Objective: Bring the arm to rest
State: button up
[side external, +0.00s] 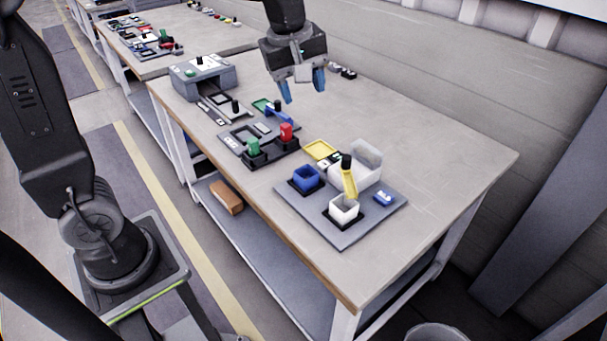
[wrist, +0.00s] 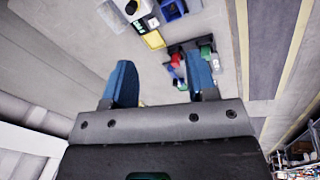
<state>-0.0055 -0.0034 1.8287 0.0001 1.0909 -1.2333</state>
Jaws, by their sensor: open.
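My gripper (side external: 303,90) hangs above the back part of the workbench (side external: 440,150), its blue fingers pointing down, apart and with nothing between them. The wrist view shows the two blue fingers (wrist: 160,85) spread, with bare bench and some parts beyond them. A yellow and black screwdriver (side external: 349,178) stands tilted in a white cup (side external: 344,212) on the grey board (side external: 300,212) at the near end of the bench. My gripper is well away from it and touches nothing that I can see.
A blue cup (side external: 306,179) and a clear-white box (side external: 366,160) are on the same board. Red (side external: 286,132) and green (side external: 253,146) handled pieces stand in black holders mid-bench. A grey housing (side external: 204,76) stands at the far left. The bench's right side is clear.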

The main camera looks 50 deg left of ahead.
jog(key=s+f+m+t, duration=0.2)
jog(key=s+m+t, duration=0.1)
jog(key=s+m, duration=1.1)
jog(key=s, duration=0.4)
jog(key=shift+f, duration=0.35)
jog(key=shift+d, duration=0.1)
dwell(0.3)
